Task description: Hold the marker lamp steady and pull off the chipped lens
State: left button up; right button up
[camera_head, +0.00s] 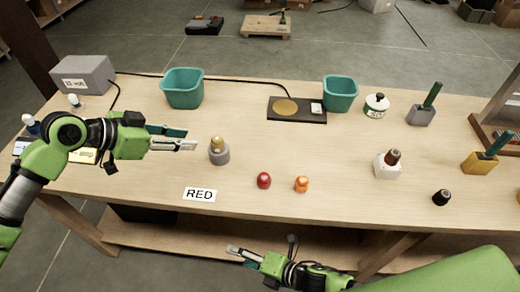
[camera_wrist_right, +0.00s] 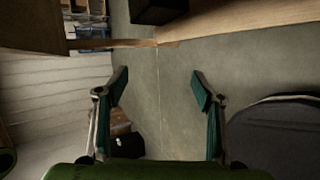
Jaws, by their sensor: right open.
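A grey round base with a brass-coloured top (camera_head: 219,151) stands upright left of the table's middle. A white block base (camera_head: 387,168) with a dark red-brown top (camera_head: 393,156) stands further right. I cannot tell which is the marker lamp, and no chip is clear at this size. A loose red lens (camera_head: 264,181) and an orange lens (camera_head: 302,184) lie near the front edge. My left gripper (camera_head: 190,139) is open and empty, just left of the grey base and apart from it. My right gripper (camera_head: 238,257) is low in front of the table; its wrist view (camera_wrist_right: 160,85) shows it open and empty over floor.
A "RED" card (camera_head: 199,194) lies at the front. Teal bins (camera_head: 183,88) (camera_head: 340,94), a black pad (camera_head: 297,110), a lidded white pot (camera_head: 376,105) and a grey power box (camera_head: 84,74) stand behind. Green-handled tools (camera_head: 422,114) (camera_head: 482,161) and a black cap (camera_head: 441,198) are right.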

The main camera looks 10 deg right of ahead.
jog(key=s+a+r+n+g+y, duration=0.3)
jog(key=s+a+r+n, duration=0.1)
jog(key=s+r+n, duration=0.4)
jog(key=s+a+r+n+g+y, duration=0.2)
jog(key=s+a+r+n+y, duration=0.15)
jog(key=s+r+n, duration=0.45)
jog(key=n+t+h, duration=0.3)
jog(key=t+h, duration=0.1)
send_near(219, 153)
jog(key=d, duration=0.2)
jog(key=shift+w+d+f, duration=0.1)
jog(key=shift+d+f, duration=0.2)
jog(key=shift+w+a, duration=0.1)
jog(key=shift+w, duration=0.1)
jog(key=x, duration=1.3)
jog(key=shift+w+a+f, duration=0.1)
jog(key=shift+f, duration=0.1)
